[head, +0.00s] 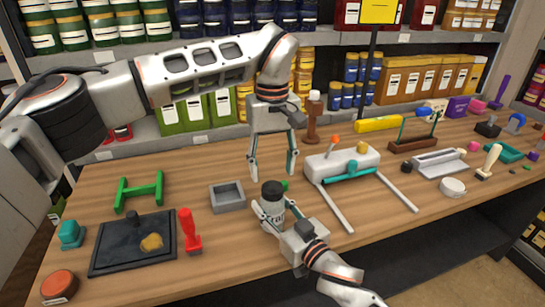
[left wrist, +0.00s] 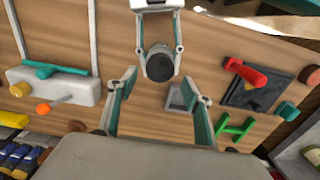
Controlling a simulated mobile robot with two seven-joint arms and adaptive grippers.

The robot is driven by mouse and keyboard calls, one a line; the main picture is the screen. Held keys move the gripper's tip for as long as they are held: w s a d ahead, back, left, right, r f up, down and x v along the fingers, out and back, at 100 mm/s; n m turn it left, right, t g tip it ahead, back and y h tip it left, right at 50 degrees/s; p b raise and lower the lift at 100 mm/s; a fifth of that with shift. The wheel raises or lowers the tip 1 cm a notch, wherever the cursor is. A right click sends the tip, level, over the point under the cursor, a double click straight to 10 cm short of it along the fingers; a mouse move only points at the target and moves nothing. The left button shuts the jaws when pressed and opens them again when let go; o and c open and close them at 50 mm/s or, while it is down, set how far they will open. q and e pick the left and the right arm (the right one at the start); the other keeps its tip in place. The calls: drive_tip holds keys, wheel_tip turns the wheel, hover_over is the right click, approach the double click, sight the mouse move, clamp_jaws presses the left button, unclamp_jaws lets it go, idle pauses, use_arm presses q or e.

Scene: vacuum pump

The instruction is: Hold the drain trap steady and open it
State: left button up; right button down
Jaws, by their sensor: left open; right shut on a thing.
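The drain trap (head: 272,216) is a small pale jar with a dark round lid (head: 272,189) and a printed label, standing upright near the table's front edge. My right gripper (head: 270,212) is shut on its body from the front. In the left wrist view the dark lid (left wrist: 159,65) shows from above, between the right gripper's fingers (left wrist: 159,48). My left gripper (head: 271,176) is open and empty, pointing down just above and behind the lid. Its spread fingers also show in the left wrist view (left wrist: 167,85), with the lid beyond their tips.
A white pump-like device (head: 340,163) with a teal bar and two grey rails lies to the right. A grey square dish (head: 227,197), green H-shaped piece (head: 139,190), dark board (head: 135,243) and red stamp-like tool (head: 189,232) lie to the left. Shelves of cans stand behind.

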sight(272, 187)
use_arm(q)
drive_tip(key=shift+f, duration=2.6)
use_arm(e)
drive_tip(key=shift+f, duration=0.1)
